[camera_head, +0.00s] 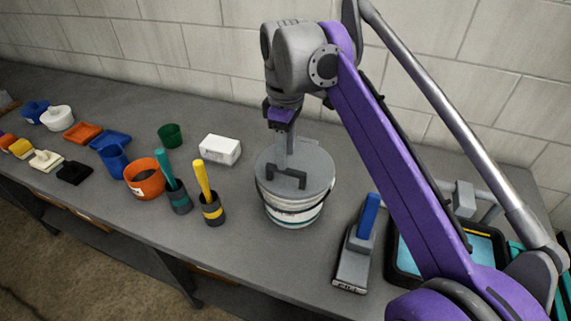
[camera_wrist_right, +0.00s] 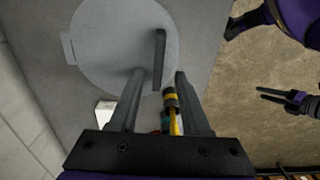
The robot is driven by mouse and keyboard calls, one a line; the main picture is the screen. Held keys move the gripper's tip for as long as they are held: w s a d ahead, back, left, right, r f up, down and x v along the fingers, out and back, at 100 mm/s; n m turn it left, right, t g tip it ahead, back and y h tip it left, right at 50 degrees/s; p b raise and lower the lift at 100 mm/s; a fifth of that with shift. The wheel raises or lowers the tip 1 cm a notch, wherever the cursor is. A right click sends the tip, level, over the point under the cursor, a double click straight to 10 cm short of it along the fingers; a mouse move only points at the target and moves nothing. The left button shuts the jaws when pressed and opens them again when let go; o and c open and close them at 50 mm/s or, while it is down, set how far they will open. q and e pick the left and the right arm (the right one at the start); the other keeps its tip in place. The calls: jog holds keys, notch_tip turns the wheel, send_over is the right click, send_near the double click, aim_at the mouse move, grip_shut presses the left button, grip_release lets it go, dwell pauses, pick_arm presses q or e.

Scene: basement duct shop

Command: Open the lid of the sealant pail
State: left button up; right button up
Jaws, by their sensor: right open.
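The sealant pail (camera_head: 293,213) is a white tub with a teal band, standing on the bench against the wall. Its round grey lid (camera_head: 318,170) lies flat on top and looks shut; it also fills the upper left of the wrist view (camera_wrist_right: 95,45). A dark bar handle (camera_head: 287,174) stands on the lid. My right gripper (camera_head: 286,160) points down over the lid, open. In the wrist view the handle (camera_wrist_right: 160,55) appears between its two fingertips (camera_wrist_right: 159,73); contact cannot be told. My left gripper (camera_wrist_right: 272,95) shows small at the right of the wrist view, fingers apart and empty.
Left of the pail stand two dark pots with a yellow (camera_head: 204,180) and a teal handle (camera_head: 164,168), and a white box (camera_head: 220,150). A blue-handled tool (camera_head: 353,255) and a black tray (camera_head: 404,256) lie right. More coloured containers line the left bench.

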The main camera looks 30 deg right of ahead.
jog(key=shift+w+f, duration=0.1)
jog(key=shift+f, duration=1.75)
grip_shut()
